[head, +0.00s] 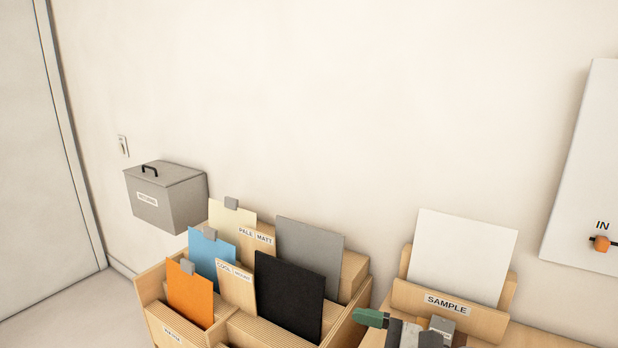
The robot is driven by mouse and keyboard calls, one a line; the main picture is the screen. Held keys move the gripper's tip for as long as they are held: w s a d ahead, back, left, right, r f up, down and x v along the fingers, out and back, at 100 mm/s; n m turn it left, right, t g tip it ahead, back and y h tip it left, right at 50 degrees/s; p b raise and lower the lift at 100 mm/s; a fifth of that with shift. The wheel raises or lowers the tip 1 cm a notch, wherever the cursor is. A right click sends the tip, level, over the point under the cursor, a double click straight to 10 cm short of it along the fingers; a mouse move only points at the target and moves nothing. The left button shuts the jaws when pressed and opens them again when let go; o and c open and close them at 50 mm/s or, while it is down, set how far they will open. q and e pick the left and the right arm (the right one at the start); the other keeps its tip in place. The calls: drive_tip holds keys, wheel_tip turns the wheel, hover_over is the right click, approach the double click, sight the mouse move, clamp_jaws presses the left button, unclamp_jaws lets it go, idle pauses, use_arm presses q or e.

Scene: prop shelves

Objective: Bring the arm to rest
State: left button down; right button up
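Part of my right gripper (405,330) shows at the bottom edge, in front of the holder labelled SAMPLE (408,293). A green piece points left and grey parts are beside it; the rest is cut off by the frame. I cannot tell whether its fingers are open or shut, or whether the small grey block there is held. My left gripper is not in view. A white card (462,257) stands leaning back in the SAMPLE holder.
A wooden rack (153,286) holds orange (190,296), blue (205,258), cream (226,218), grey (308,252) and black (288,298) cards. A grey lidded box (184,205) is on the wall. A white panel (590,160) with an orange knob (601,244) is at right.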

drive_tip(key=d+m+t+h, duration=0.4)
drive_tip(key=m+t+h, duration=0.25)
drive_tip(key=m, duration=0.85)
drive_tip(key=d+m+t+h, duration=0.45)
drive_tip(key=m+t, duration=0.35)
drive_tip(key=m, duration=0.6)
drive_tip(key=s+d+f+m+g+h, duration=0.3)
drive_tip(key=f+m+g+h, duration=0.15)
drive_tip(key=m, duration=0.25)
drive_tip(key=s+d+f+m+g+h, duration=0.3)
drive_tip(key=s+f+m+h, duration=0.1)
drive_tip(key=f+m, duration=0.25)
drive_tip(key=s+a+f+m+g+y, duration=0.1)
drive_tip(key=s+f+m+g, duration=0.4)
drive_tip(key=s, duration=0.3)
drive_tip(key=s+a+f+m+g+y, duration=0.15)
drive_tip(key=s+f+m+g, duration=0.3)
drive_tip(key=s, duration=0.45)
wheel_tip(320, 180, down, 25)
drive_tip(key=g, duration=0.2)
drive_tip(key=s+d+f, duration=0.1)
drive_tip(key=s+f, duration=0.7)
drive_tip(key=s+d+f+g, duration=0.1)
drive_tip(key=s+d+f, duration=0.1)
drive_tip(key=s+f, duration=0.6)
drive_tip(key=shift+s+d+f+n, duration=0.25)
drive_tip(key=shift+s+n, duration=0.15)
